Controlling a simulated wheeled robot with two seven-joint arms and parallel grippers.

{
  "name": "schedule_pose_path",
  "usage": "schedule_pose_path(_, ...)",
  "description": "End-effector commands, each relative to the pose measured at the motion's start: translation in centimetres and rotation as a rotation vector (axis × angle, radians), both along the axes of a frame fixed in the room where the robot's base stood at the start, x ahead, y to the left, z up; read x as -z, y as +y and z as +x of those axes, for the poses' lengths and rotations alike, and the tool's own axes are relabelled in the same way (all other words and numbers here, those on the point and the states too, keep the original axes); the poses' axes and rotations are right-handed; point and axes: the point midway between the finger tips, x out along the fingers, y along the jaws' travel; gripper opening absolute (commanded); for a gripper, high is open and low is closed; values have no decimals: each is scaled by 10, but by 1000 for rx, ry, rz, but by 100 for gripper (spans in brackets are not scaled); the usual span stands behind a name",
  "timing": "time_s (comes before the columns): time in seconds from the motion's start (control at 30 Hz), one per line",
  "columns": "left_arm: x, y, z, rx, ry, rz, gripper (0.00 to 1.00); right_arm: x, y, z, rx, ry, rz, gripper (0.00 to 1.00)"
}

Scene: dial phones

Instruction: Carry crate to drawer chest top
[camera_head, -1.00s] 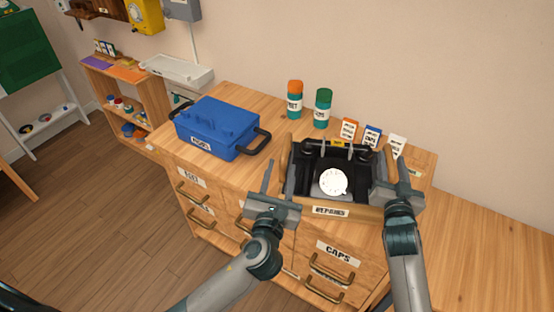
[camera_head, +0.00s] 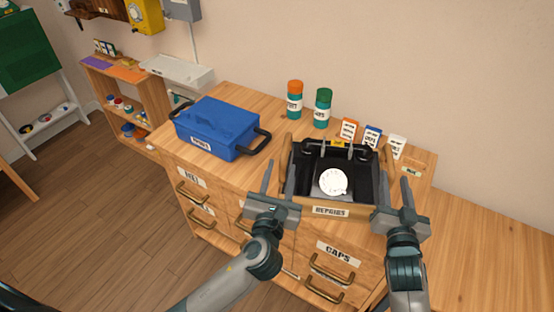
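The wooden crate labelled REPAIRS (camera_head: 331,211) sits on the drawer chest top (camera_head: 240,177), close to its front edge. A black dial phone with a white dial (camera_head: 333,182) lies inside it. My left gripper (camera_head: 279,180) is open at the crate's front left corner, one finger standing clear to the left and the other close to the crate's side. My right gripper (camera_head: 393,188) is open at the front right corner, with its inner finger close to the crate's side. I cannot tell whether either inner finger touches the crate.
A blue toolbox (camera_head: 215,125) stands on the chest left of the crate. A lower wooden surface (camera_head: 490,235) at the right is clear. A shelf (camera_head: 130,95) stands at the back left.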

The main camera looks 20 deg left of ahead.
Motion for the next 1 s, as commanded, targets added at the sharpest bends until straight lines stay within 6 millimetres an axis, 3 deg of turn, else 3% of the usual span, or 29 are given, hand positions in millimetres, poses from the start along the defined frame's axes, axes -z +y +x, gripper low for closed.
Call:
schedule_pose_path(0.1, 0, 0, 0, 0, 0, 0, 36, 0, -3, -20, 1, 1, 1, 36)
schedule_pose_path(0.33, 0, 0, 0, 0, 0, 0, 36, 0, -6, -42, 1, 0, 0, 36)
schedule_pose_path(1.0, 0, 0, 0, 0, 0, 0, 36, 0, -6, -46, 0, -1, 0, 36)
